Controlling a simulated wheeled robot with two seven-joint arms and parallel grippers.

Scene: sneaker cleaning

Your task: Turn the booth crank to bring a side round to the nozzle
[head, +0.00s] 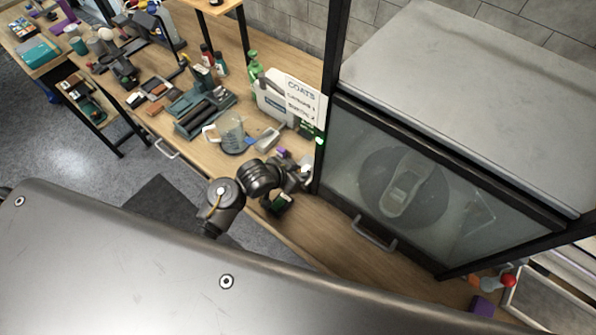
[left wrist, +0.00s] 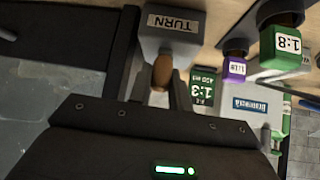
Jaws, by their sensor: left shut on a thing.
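The booth (head: 450,105) stands at the right of the head view with its glass door shut. Behind the glass a pale sneaker (head: 404,185) lies on a dark round turntable (head: 372,190). My left gripper (head: 303,176) is at the booth's left front post. In the left wrist view, a grey block labelled TURN (left wrist: 172,45) sits just beyond the fingers. My left gripper (left wrist: 160,85) is shut on the brown crank knob (left wrist: 162,72) below that label. The crank is hidden by my gripper in the head view. My right gripper is not in view.
A clear jug (head: 232,133), a white canister (head: 278,98) and a tool tray (head: 203,110) stand on the bench left of the booth. The door handle (head: 373,235) juts out in front. A red knob (head: 508,281) is at the lower right.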

